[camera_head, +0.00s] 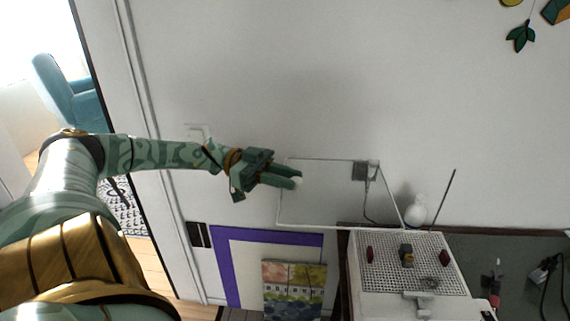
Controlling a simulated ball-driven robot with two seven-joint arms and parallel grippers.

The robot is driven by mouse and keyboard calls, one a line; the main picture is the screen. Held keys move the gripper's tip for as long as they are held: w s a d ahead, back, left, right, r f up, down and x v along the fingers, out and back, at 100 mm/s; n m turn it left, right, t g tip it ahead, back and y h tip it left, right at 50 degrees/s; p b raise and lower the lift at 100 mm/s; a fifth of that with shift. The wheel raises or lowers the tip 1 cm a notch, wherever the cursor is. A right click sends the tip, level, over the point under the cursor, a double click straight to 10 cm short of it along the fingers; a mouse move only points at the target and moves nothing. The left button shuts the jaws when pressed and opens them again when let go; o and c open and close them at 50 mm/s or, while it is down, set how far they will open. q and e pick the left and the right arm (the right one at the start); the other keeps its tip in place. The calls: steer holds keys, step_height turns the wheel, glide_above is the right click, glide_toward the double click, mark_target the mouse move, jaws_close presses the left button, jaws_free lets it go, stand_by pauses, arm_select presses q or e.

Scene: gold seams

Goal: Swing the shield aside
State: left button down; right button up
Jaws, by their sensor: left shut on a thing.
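The shield (325,205) is a clear, flat panel with a thin pale frame, in the middle of the head view. It stands to the left of a white box with a perforated top (445,262). My left gripper (297,179) comes in from the left and is at the panel's left edge, near its upper corner. Its fingers are shut on that edge; the exact contact is small and hard to see. My right gripper is not in view.
The box sits on a dark table (510,250) with a red-handled tool (494,285), a black plug with cable (543,272) and a white vase (418,210). A purple-framed picture (232,280) and a colourful picture (293,285) are below the panel. A wall socket (365,171) shows behind the panel.

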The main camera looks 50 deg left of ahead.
arm_select(q)
steer(key=c, duration=1.3)
jaws_free()
steer(key=shift+o, duration=0.2)
steer(key=b+v, duration=0.2)
steer(key=v, duration=1.4)
steer(key=shift+b, duration=0.4)
steer(key=shift+a+f, duration=0.1)
steer(key=shift+a, duration=0.05)
